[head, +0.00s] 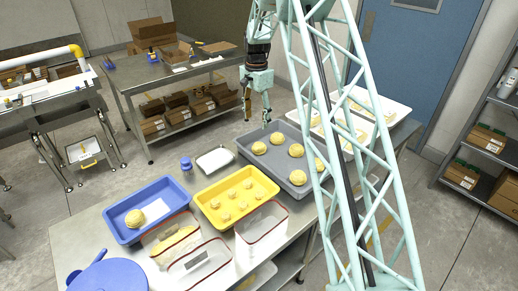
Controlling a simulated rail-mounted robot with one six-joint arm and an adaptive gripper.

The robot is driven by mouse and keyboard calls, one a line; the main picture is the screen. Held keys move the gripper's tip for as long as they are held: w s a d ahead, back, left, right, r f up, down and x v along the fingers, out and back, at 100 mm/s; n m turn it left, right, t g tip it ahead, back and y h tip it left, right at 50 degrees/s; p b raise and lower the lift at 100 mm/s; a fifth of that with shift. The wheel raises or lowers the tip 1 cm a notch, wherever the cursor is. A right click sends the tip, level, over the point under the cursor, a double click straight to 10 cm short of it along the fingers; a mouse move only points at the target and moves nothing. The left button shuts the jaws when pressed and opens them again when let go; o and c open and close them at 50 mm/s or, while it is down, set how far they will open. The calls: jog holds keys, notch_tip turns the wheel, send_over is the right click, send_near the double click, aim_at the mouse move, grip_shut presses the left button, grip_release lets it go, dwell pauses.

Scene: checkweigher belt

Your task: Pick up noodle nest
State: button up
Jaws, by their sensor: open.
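Several large round yellow noodle nests (259,148) sit in a grey tray (247,163) on the steel table, right of the middle. One large nest (135,218) lies alone in a blue tray (118,232) at the left. Several smaller nests (231,195) sit in a yellow tray (205,204) between them. My gripper (257,116) hangs open with fingers down, above and beyond the back left edge of the grey tray, apart from the nests. My lattice column hides the right part of the grey tray.
Clear red-rimmed boxes (262,222) stand along the table front. A blue round lid (108,275) lies front left. A small scale (214,160) and a blue-topped item (186,164) stand behind the yellow tray. A white tray (379,101) with nests stands behind my column.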

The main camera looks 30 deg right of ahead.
aim_at(259, 144)
jog(key=shift+w+d+f+m, duration=0.1)
jog(key=shift+w+d+f, duration=0.1)
jog(key=shift+f, duration=0.25)
jog(key=shift+w+d+f+m, duration=0.15)
jog(key=shift+d+f, duration=0.1)
jog(key=shift+f, duration=0.25)
jog(key=shift+w+d+f+m, duration=0.1)
jog(key=shift+w+d+f, duration=0.1)
jog(key=shift+f, duration=0.25)
jog(key=shift+f, duration=0.1)
jog(key=shift+s+f, duration=0.1)
jog(key=shift+f, duration=4.15)
jog(key=shift+s+d+f, duration=0.1)
jog(key=shift+d+f, duration=0.05)
jog(key=shift+f, duration=2.4)
jog(key=shift+c, duration=0.3)
jog(key=c, duration=0.9)
